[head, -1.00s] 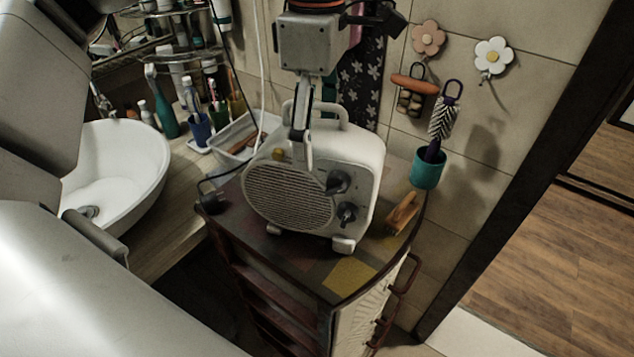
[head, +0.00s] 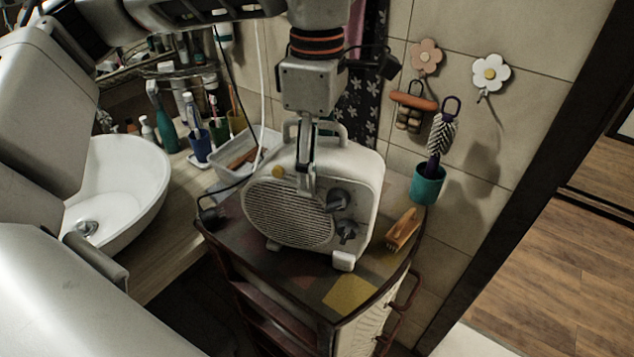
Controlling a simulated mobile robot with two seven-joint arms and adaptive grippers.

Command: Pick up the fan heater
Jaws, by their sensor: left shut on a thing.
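The fan heater (head: 290,212) is a cream box with a round front grille, two dark knobs and a top carrying handle. It stands upright on the dark cabinet top (head: 230,228). My left gripper (head: 307,190) comes down from above with its fingers over the heater's top and upper front. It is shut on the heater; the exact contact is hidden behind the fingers. The heater's feet appear to rest on the cabinet. My right gripper is not in view.
A white basin (head: 125,185) and a plastic tray (head: 232,165) are at left. A black cord hangs beside the heater. Wooden floor (head: 550,270) is open at right.

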